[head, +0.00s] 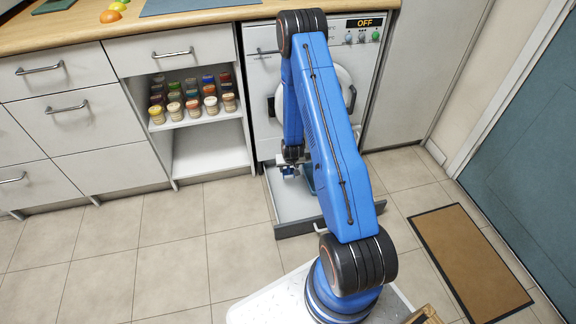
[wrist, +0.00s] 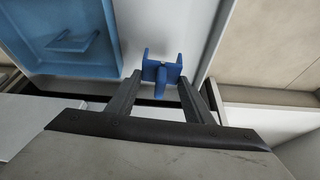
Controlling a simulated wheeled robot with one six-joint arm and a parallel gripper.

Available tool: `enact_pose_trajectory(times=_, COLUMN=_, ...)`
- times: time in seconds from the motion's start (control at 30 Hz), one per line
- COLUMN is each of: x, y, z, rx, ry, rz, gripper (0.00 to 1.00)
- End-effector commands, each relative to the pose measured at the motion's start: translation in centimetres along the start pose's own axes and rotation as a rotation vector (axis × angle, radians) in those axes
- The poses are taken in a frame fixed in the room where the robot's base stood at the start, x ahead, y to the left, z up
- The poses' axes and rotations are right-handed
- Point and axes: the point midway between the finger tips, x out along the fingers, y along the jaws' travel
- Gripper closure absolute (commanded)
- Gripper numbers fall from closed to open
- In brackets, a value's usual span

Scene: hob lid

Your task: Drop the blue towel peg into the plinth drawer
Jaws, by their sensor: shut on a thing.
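The blue towel peg (wrist: 161,72) is between the two fingertips of my gripper (wrist: 160,84) in the wrist view. My gripper is shut on it. In the head view my gripper (head: 289,170) is small and partly hidden by my arm, over the open plinth drawer (head: 290,208). The drawer is pulled out below the washing machine and has a pale floor and a grey front. In the wrist view the pale drawer floor (wrist: 185,25) lies behind the peg. The peg appears apart from it, but the height is hard to judge.
A light blue tray-like thing (wrist: 60,35) with a raised shape lies to the left in the wrist view. The washing machine (head: 262,100) stands behind the drawer. An open shelf of several jars (head: 193,100) is to its left. A brown mat (head: 470,265) lies right.

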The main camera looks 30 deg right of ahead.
Motion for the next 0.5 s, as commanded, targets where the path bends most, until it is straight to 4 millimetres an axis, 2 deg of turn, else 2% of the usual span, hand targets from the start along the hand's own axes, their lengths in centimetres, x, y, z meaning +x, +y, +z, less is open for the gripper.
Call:
enact_pose_trajectory(times=0.2, x=1.4, y=0.0, z=0.7, rx=0.000, ry=-0.002, rz=0.000, gripper=0.74)
enact_pose_trajectory(times=0.5, x=1.8, y=0.0, z=0.8, rx=0.001, ry=-0.001, rz=0.000, gripper=0.74)
